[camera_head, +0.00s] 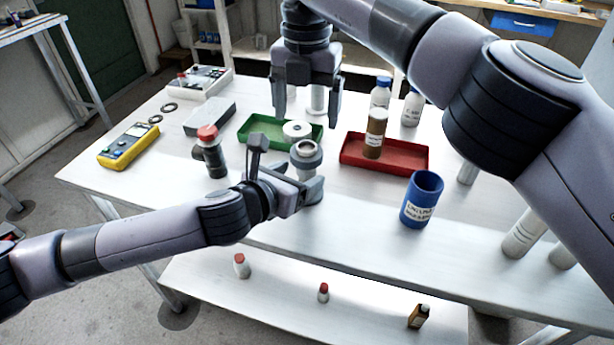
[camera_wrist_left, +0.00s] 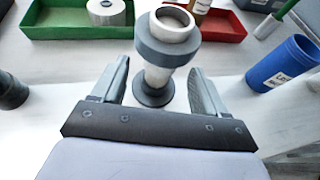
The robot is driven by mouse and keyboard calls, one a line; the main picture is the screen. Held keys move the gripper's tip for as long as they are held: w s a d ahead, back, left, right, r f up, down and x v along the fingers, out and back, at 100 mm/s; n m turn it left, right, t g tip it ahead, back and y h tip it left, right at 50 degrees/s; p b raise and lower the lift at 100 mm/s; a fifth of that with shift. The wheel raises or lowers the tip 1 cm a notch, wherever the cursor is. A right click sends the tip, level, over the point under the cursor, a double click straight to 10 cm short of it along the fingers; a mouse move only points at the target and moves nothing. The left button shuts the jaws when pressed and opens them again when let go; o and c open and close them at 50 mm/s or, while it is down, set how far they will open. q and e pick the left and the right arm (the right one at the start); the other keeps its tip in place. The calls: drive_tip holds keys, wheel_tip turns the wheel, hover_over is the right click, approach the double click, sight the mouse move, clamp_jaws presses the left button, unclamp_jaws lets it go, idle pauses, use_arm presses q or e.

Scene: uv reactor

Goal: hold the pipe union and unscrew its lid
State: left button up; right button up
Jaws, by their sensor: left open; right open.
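The pipe union (camera_head: 305,160) stands upright on the white table, a pale flanged fitting with a dark grey collar near its top. In the left wrist view the pipe union (camera_wrist_left: 165,50) stands between the spread fingers, with gaps on both sides. Its top looks like an open round mouth; I cannot tell whether the collar (camera_wrist_left: 167,48) is the lid. My left gripper (camera_head: 285,170) is open around the union's lower body. My right gripper (camera_head: 307,105) is open and points down, above and behind the union, apart from it. A white object (camera_head: 317,99) shows behind its fingers.
A green tray (camera_head: 250,133) with a white roll (camera_head: 297,130) is just behind the union. A red tray (camera_head: 400,158) with a brown bottle (camera_head: 375,135) and a blue cup (camera_head: 421,200) stand to the right. A red-topped dark fitting (camera_head: 209,155) stands left.

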sight(301, 175)
use_arm(q)
drive_tip(key=shift+x, duration=1.75)
drive_tip(key=c, duration=1.2)
clamp_jaws()
use_arm(e)
drive_tip(key=shift+c, duration=1)
drive_tip(key=m, duration=1.3)
drive_tip(key=shift+m, duration=0.3)
drive_tip(key=shift+f, duration=4)
